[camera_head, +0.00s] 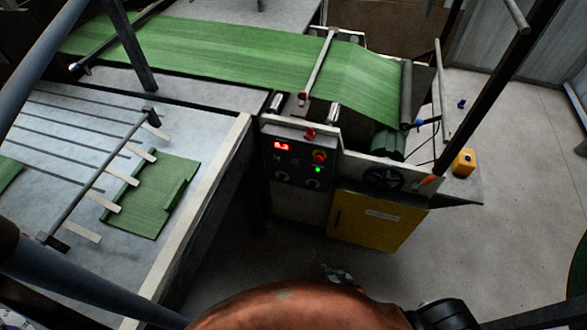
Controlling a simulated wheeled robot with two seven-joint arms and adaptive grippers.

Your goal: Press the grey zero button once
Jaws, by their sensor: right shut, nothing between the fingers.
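The dark control panel (298,160) is on the front of the machine, near the middle of the head view. It has a lit red display (283,146), a red knob (320,156), a small green light (318,169) and pale round dials along its bottom. Small dark buttons sit below the display; I cannot tell which of them is the grey zero button. My right gripper (338,273) shows only in small part at the bottom centre, below the panel and apart from it. It is shut and empty, and a copper-coloured shape hides much of it. My left gripper is not in view.
A green sack web (230,55) runs over the machine to a roller. A yellow cabinet (375,220) is right of the panel. A work table (205,215) with a folded green sack (150,195) fills the left. A yellow button box (463,162) stands at right. Floor before the panel is clear.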

